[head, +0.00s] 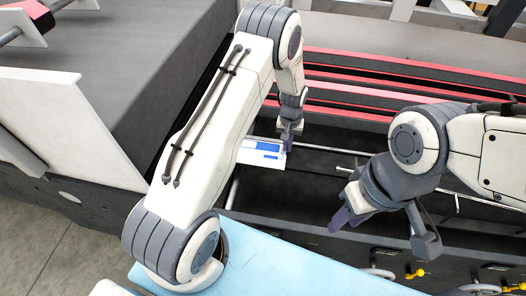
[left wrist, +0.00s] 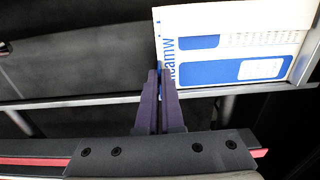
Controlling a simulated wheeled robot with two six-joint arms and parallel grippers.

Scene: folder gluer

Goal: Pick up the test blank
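The test blank (head: 262,152) is a flat white piece with blue panels, lying over the dark bed of the machine in the head view. It fills the upper right of the left wrist view (left wrist: 235,45), with its lower edge along a metal rail. My left gripper (head: 287,143) points down at the blank's right end. In the left wrist view its two dark fingers (left wrist: 160,85) are close together with a thin gap, over the blank's left edge. I cannot tell whether they pinch it. My right gripper (head: 385,228) is open and empty, to the right of the blank.
Red and dark bars (head: 385,88) run across the machine behind the blank. A big grey block with a white side plate (head: 70,125) stands at left. A light blue surface (head: 290,272) lies in front.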

